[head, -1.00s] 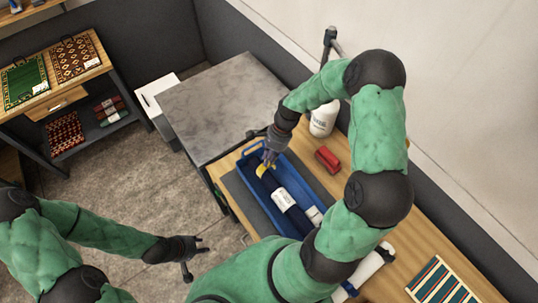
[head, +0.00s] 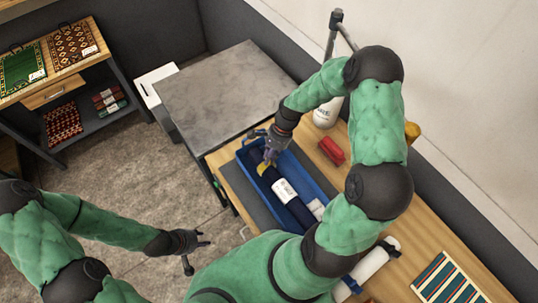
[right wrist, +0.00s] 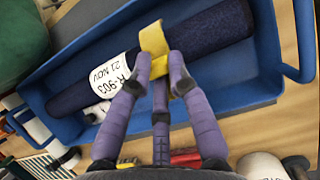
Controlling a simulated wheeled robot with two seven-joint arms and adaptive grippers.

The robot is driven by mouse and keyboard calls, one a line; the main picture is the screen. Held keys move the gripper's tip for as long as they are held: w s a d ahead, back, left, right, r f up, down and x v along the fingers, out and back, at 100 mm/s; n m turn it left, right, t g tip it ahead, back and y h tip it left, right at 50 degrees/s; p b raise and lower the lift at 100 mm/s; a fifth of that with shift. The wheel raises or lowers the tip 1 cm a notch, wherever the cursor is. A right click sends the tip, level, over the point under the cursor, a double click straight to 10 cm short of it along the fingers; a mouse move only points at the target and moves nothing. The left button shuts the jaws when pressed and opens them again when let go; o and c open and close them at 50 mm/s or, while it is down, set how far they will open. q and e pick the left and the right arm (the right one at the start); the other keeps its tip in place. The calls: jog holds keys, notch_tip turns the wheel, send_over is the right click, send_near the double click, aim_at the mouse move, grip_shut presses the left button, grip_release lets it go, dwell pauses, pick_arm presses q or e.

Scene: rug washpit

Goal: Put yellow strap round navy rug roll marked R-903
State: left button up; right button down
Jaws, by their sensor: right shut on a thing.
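The navy rug roll (right wrist: 205,32) lies in a blue tray (head: 325,189). Its white label (right wrist: 112,75) reads R-903, and the label also shows in the head view (head: 285,191). The yellow strap (right wrist: 154,40) lies across the roll, beyond the label towards the roll's far end; it also shows in the head view (head: 263,167). My right gripper (right wrist: 160,75) is shut on the strap, its fingers at the roll's side. Whether the strap passes under the roll is hidden. My left gripper (head: 196,249) is open and empty, left of the bench.
The tray sits on a dark mat on the wooden bench (head: 405,225). A grey-topped table (head: 215,100) adjoins the bench's far end. A striped rug (head: 446,281) lies at the near right.

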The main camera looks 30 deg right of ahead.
jog(key=shift+f+b, duration=1.25)
jog(key=shift+f, duration=0.9)
jog(key=c, duration=1.1)
grip_release()
jog(key=v, duration=1.2)
jog(key=shift+s, duration=0.1)
